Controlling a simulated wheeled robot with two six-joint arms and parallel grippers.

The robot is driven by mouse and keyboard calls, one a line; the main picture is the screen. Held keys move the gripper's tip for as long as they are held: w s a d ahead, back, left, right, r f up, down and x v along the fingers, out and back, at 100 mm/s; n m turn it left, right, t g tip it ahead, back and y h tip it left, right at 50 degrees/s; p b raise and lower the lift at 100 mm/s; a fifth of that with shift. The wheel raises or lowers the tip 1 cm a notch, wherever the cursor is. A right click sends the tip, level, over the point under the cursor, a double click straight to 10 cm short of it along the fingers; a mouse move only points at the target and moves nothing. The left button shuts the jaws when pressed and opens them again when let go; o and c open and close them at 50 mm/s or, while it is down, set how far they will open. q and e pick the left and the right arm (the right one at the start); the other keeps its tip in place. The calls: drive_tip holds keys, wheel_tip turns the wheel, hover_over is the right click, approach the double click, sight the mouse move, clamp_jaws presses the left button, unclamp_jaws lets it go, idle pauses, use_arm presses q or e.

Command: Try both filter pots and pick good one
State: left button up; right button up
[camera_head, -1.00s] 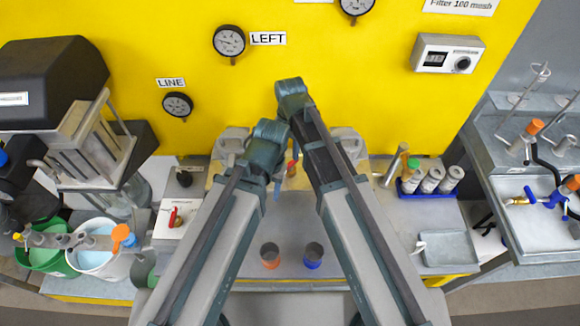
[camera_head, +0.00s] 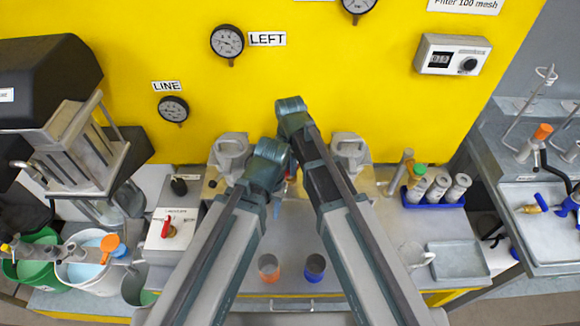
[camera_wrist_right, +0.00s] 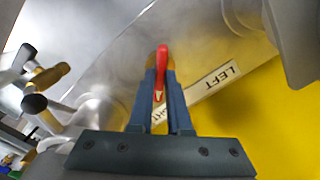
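Two grey filter pots stand against the yellow wall in the head view, one left (camera_head: 231,155) and one right (camera_head: 350,150), with my arms between them. A red lever (camera_wrist_right: 162,60) lies between the fingers of my right gripper (camera_wrist_right: 163,85), and the fingers look closed on it. Behind it is a plate lettered LEFT and RIGHT (camera_wrist_right: 213,84). My left gripper (camera_head: 277,208) hangs near the same spot; only a blue finger shows, and its opening is hidden. Gauges marked LEFT (camera_head: 227,41) and LINE (camera_head: 173,109) are on the wall.
Two cups, orange-banded (camera_head: 268,268) and blue-banded (camera_head: 314,268), stand on the bench in front. A blue rack with several tubes (camera_head: 436,187) and an empty tray (camera_head: 457,260) are right. A red-handled valve box (camera_head: 172,234) and buckets (camera_head: 92,262) are left.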

clamp_jaws()
drive_tip(key=shift+n, duration=0.4)
drive_tip(key=n, duration=0.3)
drive_tip(key=shift+n, duration=0.4)
drive_tip(key=n, duration=0.4)
drive_tip(key=shift+n, duration=0.3)
drive_tip(key=n, duration=0.4)
drive_tip(key=shift+n, duration=2.5)
